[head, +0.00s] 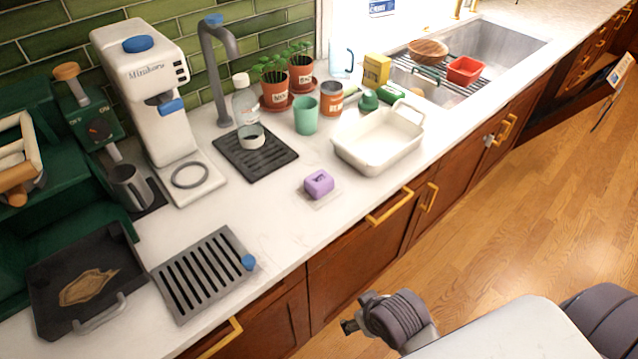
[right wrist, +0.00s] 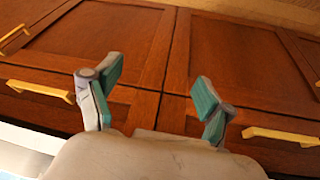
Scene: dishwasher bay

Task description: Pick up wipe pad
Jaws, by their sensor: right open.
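A small purple block (head: 319,183), the thing that looks most like the wipe pad, sits on a clear flat dish (head: 322,201) near the counter's front edge. It has dark marks on its top. My right gripper (right wrist: 155,97) is open and empty, its two teal-padded fingers apart in front of the wooden cabinet fronts. In the head view the right gripper (head: 348,326) is low in front of the counter, well below the purple block and apart from it. My left gripper does not show.
A white baking dish (head: 378,155) stands right of the block, with a black drip mat (head: 255,158) behind it. A grey slotted tray (head: 205,272) lies to the left. Gold handles (head: 390,207) project from the cabinets. Bare counter surrounds the block's left side.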

